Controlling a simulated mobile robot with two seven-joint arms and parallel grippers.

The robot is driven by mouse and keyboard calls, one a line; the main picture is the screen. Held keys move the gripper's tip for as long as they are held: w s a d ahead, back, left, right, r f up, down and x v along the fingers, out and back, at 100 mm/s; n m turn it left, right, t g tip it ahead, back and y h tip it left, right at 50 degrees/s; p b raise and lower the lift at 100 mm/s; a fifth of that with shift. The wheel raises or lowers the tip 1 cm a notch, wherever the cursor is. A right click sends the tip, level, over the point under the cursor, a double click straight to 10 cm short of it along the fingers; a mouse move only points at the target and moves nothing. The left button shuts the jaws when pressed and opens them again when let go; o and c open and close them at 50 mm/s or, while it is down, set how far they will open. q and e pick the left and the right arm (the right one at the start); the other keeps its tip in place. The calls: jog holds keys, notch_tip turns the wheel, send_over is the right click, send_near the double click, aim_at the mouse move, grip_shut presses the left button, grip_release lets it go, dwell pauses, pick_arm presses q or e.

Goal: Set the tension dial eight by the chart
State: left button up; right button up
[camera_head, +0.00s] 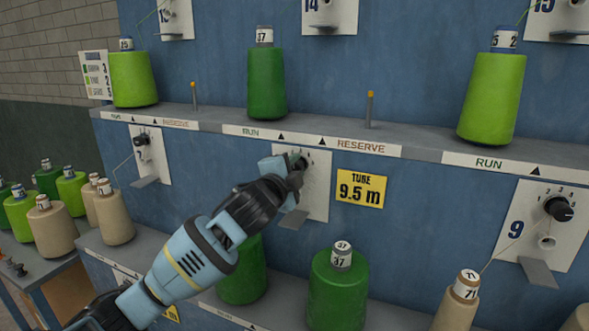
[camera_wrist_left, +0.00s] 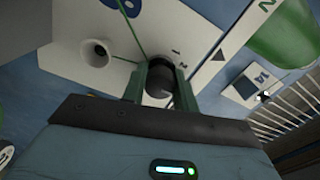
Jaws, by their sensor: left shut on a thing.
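The tension dial (camera_wrist_left: 158,82), a dark round knob, sits on a white plate (camera_head: 317,190) in the middle of the blue wall. My left gripper (camera_head: 298,162) is at this plate and covers the knob in the head view. In the left wrist view its two green fingers (camera_wrist_left: 158,88) are shut on the knob, one on each side. A blue digit (camera_wrist_left: 128,6), partly cut off, and small scale marks show on the plate there. The knob's pointer cannot be made out. The chart (camera_head: 97,75) hangs at the upper left, its lettering small. My right gripper is not in view.
Dial nine (camera_head: 558,209) is at the right and another dial (camera_head: 141,140) at the left. A grey shelf (camera_head: 215,123) with green cones and upright pins runs above. A yellow tube sign (camera_head: 362,189) is right of the plate. Cones stand below my arm.

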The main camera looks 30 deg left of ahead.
pick_arm(q)
jog(key=o, duration=1)
jog(key=shift+s+d, duration=0.15)
jog(key=shift+s, duration=1.8)
jog(key=shift+s+d, duration=0.1)
jog(key=shift+s, duration=1.85)
jog(key=shift+f, duration=0.15)
